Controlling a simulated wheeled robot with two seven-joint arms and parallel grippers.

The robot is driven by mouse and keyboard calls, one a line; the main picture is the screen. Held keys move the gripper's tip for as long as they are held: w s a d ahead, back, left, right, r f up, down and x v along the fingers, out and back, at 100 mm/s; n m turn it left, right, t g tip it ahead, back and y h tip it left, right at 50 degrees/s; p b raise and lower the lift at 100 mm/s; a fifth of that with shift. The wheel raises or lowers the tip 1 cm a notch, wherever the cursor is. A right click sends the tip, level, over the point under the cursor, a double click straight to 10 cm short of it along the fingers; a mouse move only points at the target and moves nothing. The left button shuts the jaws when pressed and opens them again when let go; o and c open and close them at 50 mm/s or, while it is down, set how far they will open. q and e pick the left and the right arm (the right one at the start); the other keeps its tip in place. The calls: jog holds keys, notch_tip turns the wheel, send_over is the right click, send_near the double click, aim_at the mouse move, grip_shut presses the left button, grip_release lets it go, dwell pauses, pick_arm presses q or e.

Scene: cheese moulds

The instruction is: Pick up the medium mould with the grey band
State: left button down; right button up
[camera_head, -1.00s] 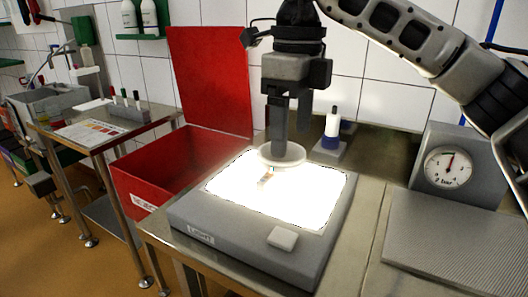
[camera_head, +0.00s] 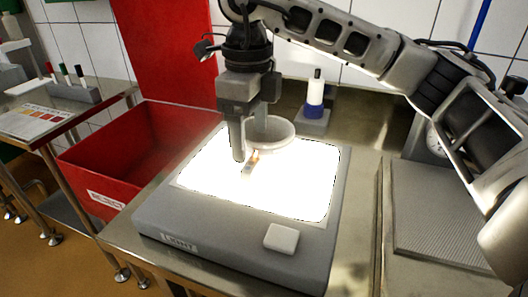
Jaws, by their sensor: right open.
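A pale round mould (camera_head: 278,139) with a light rim stands on the glowing top of the light box (camera_head: 305,190). Its lower side is washed out by the glare, and I cannot make out a grey band. My right gripper (camera_head: 250,135) points down at the mould's left side, open. One finger shows in front, left of the rim; the other is further back and its tip is partly hidden at the mould. I cannot tell whether either finger touches. A small grey and orange piece (camera_head: 250,162) shows just below the mould. My left gripper is out of view.
A red reject bin (camera_head: 95,165) with a raised red lid stands left of the light box. A blue-banded white bottle (camera_head: 315,95) stands behind it. A pressure gauge unit and a ribbed grey plate (camera_head: 440,215) are on the right, below my right arm.

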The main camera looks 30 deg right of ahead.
aim_at(251, 163)
jog(key=shift+w+f, duration=0.15)
jog(key=shift+f, duration=1.2)
jog(key=shift+w+f, duration=0.1)
jog(key=shift+f, duration=1.25)
jog(key=c, duration=1.2)
jog(key=shift+c, duration=0.2)
